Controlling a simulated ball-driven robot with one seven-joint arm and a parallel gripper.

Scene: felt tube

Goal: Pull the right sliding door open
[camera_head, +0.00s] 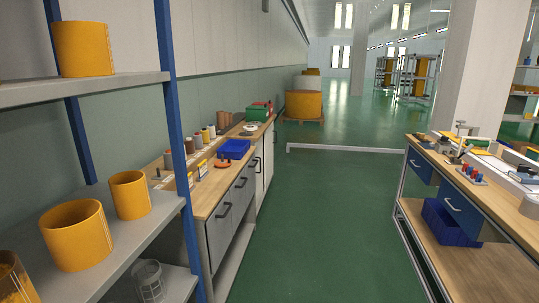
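My gripper is not in view. A long wood-topped workbench (207,203) runs along the left wall. Its front has grey drawers (217,228) with black bar handles at the near end. Farther along are pale door panels: a nearer one (259,183) with a dark handle (256,163), and a farther, right one (268,158) with a dark handle near its upper right. Both look closed, seen at a steep angle; whether they slide cannot be told.
A blue-posted shelf (120,245) with yellow tubes (76,235) stands close at left. A second workbench (480,190) with blue drawers and a blue bin (450,222) stands at right. The green floor (320,225) between is clear, up to a low white barrier (345,149).

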